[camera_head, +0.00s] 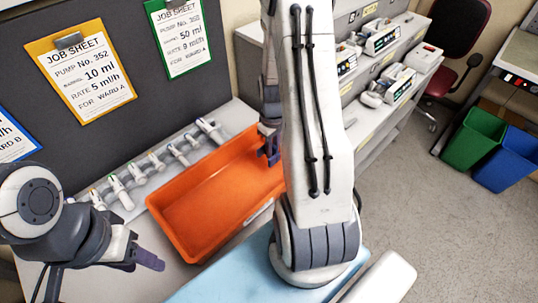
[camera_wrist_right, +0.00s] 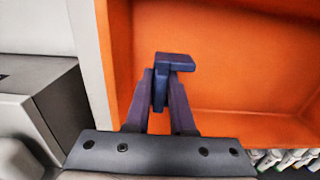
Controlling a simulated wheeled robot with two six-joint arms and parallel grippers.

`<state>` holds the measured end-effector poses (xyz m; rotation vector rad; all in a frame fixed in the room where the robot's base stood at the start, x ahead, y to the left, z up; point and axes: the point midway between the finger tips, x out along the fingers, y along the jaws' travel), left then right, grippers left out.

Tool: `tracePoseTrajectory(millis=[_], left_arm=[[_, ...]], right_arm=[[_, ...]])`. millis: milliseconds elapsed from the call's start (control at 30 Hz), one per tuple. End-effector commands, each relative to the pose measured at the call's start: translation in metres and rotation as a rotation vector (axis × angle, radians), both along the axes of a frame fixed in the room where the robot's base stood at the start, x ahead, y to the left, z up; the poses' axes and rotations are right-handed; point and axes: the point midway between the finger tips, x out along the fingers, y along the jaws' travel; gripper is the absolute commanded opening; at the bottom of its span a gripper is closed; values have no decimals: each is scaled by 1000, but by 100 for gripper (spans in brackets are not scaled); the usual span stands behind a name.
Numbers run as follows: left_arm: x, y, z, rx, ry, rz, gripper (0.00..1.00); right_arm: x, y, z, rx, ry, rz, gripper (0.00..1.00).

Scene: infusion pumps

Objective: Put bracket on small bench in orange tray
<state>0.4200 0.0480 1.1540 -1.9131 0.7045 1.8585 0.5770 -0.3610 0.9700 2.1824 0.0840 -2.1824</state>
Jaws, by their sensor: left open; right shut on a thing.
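The orange tray (camera_head: 212,200) stands on the table in the middle of the head view, with its inside bare where I can see it. My right gripper (camera_wrist_right: 172,82) is shut on the dark blue bracket (camera_wrist_right: 176,61). In the right wrist view the bracket shows against the orange tray (camera_wrist_right: 245,65); its height over the tray floor I cannot tell. In the head view my right arm hides most of the right gripper and the tray's right end. My left gripper (camera_head: 150,261) is open and empty, left of the tray's near corner.
A row of white syringes (camera_head: 117,190) in a rack lies along the tray's left side. Job sheets (camera_head: 83,72) hang on the dark board behind. A light blue surface (camera_head: 225,285) is at the front. Pumps (camera_head: 382,40) stand on a shelf at the back right.

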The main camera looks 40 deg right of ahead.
Motion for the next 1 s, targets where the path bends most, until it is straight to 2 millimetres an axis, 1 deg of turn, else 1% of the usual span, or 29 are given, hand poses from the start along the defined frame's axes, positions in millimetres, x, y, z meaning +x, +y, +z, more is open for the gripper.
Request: tracePoseTrajectory(millis=[33,167,300,400,500,700,833,867,900,933,1000], left_arm=[[0,0,2,0,0,0,50],[0,0,5,0,0,0,50],[0,0,11,0,0,0,50],[0,0,13,0,0,1,50],[0,0,13,0,0,1,50],[0,0,13,0,0,1,50],[0,0,9,0,0,1,50],[0,0,9,0,0,1,50],[0,0,10,0,0,1,50],[0,0,10,0,0,0,50],[0,0,10,0,0,0,50]], right_arm=[[4,3,-2,0,1,3,0],[6,5,-10,1,2,1,0],[5,5,-29,3,4,1,0],[6,5,-40,1,2,1,0],[6,5,-44,0,0,1,0],[6,4,-44,-1,-1,1,0],[6,4,-49,0,-1,1,0],[6,4,-48,0,0,1,26],[6,4,-47,0,-1,1,41],[6,5,-47,0,0,1,52],[6,5,-47,0,0,2,52]])
